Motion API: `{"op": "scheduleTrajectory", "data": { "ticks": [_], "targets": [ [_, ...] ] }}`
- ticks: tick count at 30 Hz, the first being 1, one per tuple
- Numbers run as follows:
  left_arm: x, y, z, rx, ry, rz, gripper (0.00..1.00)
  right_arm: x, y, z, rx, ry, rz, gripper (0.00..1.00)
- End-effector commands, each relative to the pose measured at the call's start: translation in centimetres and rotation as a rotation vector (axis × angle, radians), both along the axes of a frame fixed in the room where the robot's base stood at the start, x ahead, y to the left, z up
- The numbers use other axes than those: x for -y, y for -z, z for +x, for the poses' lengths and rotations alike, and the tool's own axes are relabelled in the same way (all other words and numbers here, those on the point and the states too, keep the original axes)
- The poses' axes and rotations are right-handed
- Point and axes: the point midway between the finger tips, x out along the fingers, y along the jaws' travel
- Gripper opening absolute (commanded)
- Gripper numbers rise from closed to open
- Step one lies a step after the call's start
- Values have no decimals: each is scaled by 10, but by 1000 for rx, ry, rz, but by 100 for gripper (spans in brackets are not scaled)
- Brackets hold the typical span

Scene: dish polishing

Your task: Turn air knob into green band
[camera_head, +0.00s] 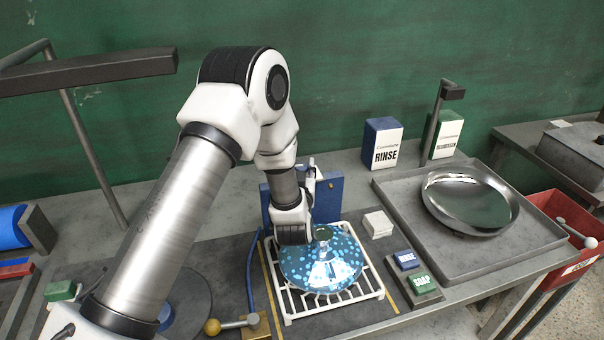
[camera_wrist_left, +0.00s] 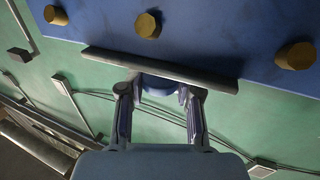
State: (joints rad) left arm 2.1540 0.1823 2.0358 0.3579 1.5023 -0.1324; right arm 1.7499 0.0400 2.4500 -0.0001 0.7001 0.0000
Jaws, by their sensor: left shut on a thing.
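My left gripper (camera_wrist_left: 160,90) is at the blue panel (camera_wrist_left: 210,30), its two fingers on either side of a blue rounded piece (camera_wrist_left: 158,85), which appears to be the air knob. It is shut on this piece, just below a grey bar on the panel. The knob's pointer and any green band are not visible, so its setting cannot be read. In the head view, the left gripper (camera_head: 293,232) is over the back of the white rack, in front of the blue panel (camera_head: 328,203); its fingertips are hidden. My right gripper is not in view.
A blue speckled dish (camera_head: 320,268) lies on the white wire rack (camera_head: 337,312), close to my gripper. A shiny metal plate (camera_head: 470,203) lies in the tray at right. RINSE (camera_head: 382,145) and another box stand behind. A yellow-knobbed lever (camera_head: 213,327) is in front.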

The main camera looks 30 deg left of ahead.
Motion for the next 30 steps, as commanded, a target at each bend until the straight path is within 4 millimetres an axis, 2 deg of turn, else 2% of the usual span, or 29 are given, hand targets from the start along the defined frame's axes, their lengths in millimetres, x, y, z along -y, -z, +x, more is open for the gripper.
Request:
{"op": "scheduleTrajectory", "data": {
  "ticks": [1, 4, 15, 21, 30],
  "targets": [
    [2, 3, 1, 5, -34, 4, 0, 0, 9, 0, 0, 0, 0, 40],
    [3, 2, 2, 5, -119, 4, 0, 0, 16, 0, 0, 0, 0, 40],
    [2, 0, 1, 3, -399, 1, 0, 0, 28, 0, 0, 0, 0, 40],
    [1, 0, 1, 3, -486, 1, 0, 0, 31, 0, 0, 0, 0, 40],
    [0, -1, 0, 2, -528, 1, 0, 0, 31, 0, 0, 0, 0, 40]
  ]
}}
